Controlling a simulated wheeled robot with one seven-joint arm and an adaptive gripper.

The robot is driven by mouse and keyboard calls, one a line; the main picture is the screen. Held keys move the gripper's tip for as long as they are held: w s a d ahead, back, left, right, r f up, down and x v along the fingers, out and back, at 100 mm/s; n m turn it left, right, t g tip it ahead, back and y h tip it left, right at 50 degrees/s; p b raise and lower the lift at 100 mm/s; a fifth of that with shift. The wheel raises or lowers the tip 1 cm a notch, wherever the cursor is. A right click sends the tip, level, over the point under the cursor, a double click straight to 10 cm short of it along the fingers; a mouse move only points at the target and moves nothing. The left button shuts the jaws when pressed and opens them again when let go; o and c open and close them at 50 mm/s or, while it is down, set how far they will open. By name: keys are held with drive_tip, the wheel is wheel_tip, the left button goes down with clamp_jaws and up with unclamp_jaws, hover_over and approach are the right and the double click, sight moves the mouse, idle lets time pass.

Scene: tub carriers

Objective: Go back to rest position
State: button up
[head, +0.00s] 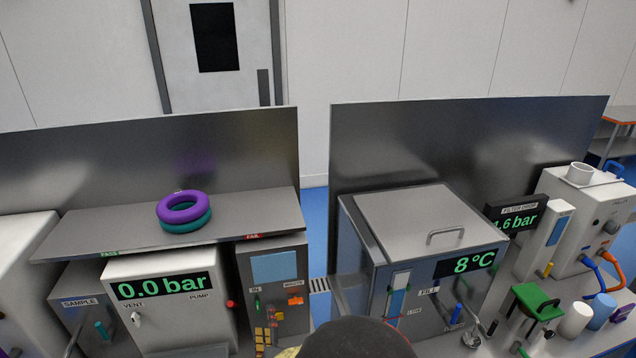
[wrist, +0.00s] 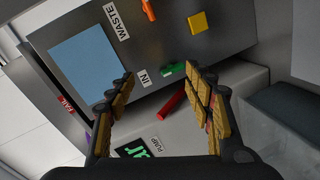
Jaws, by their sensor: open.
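My gripper (wrist: 160,76) is open in the wrist view, with its two gold-padded fingers spread and nothing held between them. Beyond the fingers is the grey panel (wrist: 200,45) with the IN and WASTE labels. A green lever (wrist: 173,70) shows near the IN label, just past the fingertips, and a red knob (wrist: 171,104) shows between the fingers. I cannot tell whether a finger touches anything. In the head view the panel (head: 275,268) stands at lower centre, and gold finger pads (head: 266,337) show in front of it. My dark arm covers the bottom centre.
A purple ring (head: 181,206) lies on a teal ring (head: 187,222) on the steel shelf (head: 95,225). The pressure unit (head: 160,318) reads 0.0 bar. A steel tank (head: 415,212) reads 8 °C. A green clamp (head: 535,300) and a white machine (head: 590,215) stand at right.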

drive_tip(key=s+d+r+m+g+b, duration=0.15)
drive_tip(key=d+r+m+g, duration=0.35)
drive_tip(key=d+r+m, duration=0.7)
drive_tip(key=s+d+r+m+g+h, duration=0.2)
drive_tip(key=s+d+r, duration=0.1)
drive_tip(key=s+d, duration=0.7)
drive_tip(key=s+d+r+m+g+h, duration=0.1)
drive_tip(key=s+d+r+m+g, duration=0.1)
drive_tip(key=s+d, duration=0.9)
drive_tip(key=shift+s+r+m+g+h+b, duration=0.3)
drive_tip(key=shift+s+r+m+g+h, duration=0.15)
drive_tip(key=shift+s, duration=0.5)
